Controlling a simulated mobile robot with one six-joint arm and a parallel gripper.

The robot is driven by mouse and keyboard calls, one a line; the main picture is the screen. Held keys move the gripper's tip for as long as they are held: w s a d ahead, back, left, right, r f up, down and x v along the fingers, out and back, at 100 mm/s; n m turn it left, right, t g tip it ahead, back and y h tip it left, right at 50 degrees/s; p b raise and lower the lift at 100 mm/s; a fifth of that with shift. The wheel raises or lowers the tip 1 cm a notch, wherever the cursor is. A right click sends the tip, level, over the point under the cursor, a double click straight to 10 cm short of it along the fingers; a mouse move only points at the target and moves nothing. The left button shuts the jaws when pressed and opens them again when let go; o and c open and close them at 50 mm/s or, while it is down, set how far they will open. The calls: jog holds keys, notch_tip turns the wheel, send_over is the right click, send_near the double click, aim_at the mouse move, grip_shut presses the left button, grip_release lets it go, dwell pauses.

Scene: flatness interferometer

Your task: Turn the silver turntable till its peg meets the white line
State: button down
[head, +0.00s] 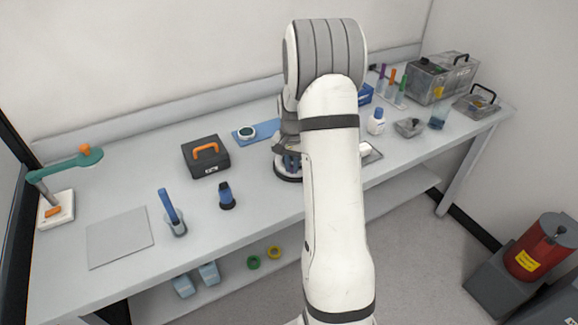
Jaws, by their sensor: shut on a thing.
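The turntable (287,178) is a low round thing with a dark base on the bench, just left of my arm in the head view. Most of it is hidden behind my forearm and wrist. My gripper (291,160) points down right over it, with its fingers at the turntable's top. It is shut on what seems to be the turntable's peg, though the peg itself is too small and covered to see clearly. The white line cannot be made out, so I cannot tell how far apart it and the peg are.
A white bottle (376,121) stands right of my arm.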

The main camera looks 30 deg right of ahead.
jog(key=shift+s+d+n+b, duration=0.2)
jog(key=shift+d+n+b, duration=0.2)
jog(key=shift+n, duration=0.6)
jog(key=shift+s+d+n+b, duration=0.25)
jog(key=shift+d+n, duration=0.25)
jog(key=shift+n, duration=0.5)
jog(key=shift+d+n+b, duration=0.25)
jog(key=shift+d+n, duration=0.15)
jog(key=shift+n, duration=0.45)
jog(key=shift+d+n+b, duration=0.2)
jog(key=shift+d+n, duration=0.2)
jog(key=shift+n, duration=0.45)
jog(key=shift+d, duration=0.1)
jog(key=c, duration=1.5)
grip_release()
jog(key=shift+s, duration=0.1)
jog(key=shift+r, duration=0.1)
notch_tip(320, 180, up, 8)
jog(key=shift+f, duration=0.2)
